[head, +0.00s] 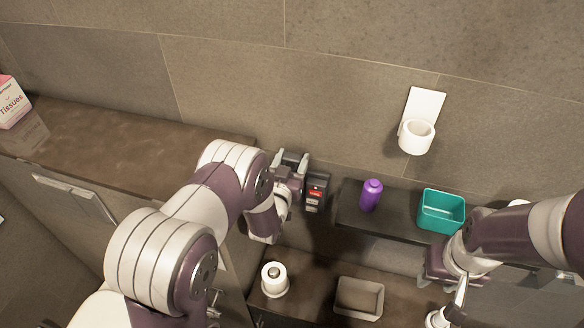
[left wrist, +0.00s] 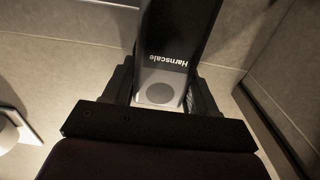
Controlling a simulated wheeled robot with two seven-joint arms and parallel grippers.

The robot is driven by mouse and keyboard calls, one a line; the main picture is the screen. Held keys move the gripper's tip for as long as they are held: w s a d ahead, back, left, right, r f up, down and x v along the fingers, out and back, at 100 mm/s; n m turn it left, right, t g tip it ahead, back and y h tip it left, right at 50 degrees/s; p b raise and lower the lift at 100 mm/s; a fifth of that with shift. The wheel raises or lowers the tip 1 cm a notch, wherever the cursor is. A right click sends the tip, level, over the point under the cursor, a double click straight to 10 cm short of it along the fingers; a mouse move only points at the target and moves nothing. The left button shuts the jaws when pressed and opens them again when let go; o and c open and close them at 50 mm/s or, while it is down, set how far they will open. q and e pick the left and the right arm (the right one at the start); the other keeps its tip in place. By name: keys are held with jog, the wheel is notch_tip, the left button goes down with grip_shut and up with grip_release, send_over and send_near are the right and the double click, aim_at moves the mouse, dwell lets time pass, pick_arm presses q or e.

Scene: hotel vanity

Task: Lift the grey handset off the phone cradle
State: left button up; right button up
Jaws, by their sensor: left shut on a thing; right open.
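In the left wrist view the handset (left wrist: 170,62) fills the space between my finger pads. It has a dark face with "Harnscale" lettering and a light grey end with a round disc. My left gripper (head: 290,161) is shut on it, and in the head view its fingers largely hide it. The phone cradle (head: 315,196), dark with a red patch, is on the wall just right of the left gripper. I cannot tell whether the handset touches the cradle. My right gripper (head: 450,302) is low at the right, away from the phone; its fingertips are hard to make out.
A purple bottle (head: 371,196) and a teal bin (head: 442,211) stand on the dark shelf (head: 400,230) right of the phone. A white wall cup holder (head: 417,135) is above. A paper roll (head: 274,279) and a beige tray (head: 359,298) sit below. The brown counter (head: 110,130) is mostly clear.

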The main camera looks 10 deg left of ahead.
pick_arm(q)
jog(key=r, duration=0.1)
jog(key=r+b, duration=0.1)
jog(key=r, duration=0.2)
jog(key=shift+s+r+b, duration=0.35)
jog(key=shift+s+r, duration=0.05)
jog(key=s+b, duration=0.1)
jog(key=s, duration=0.4)
jog(key=s+b, duration=0.2)
jog(key=s, duration=0.4)
jog(key=s+b, duration=0.1)
jog(key=s, duration=0.5)
jog(key=shift+s+a+r, duration=0.1)
jog(key=shift+a, duration=0.2)
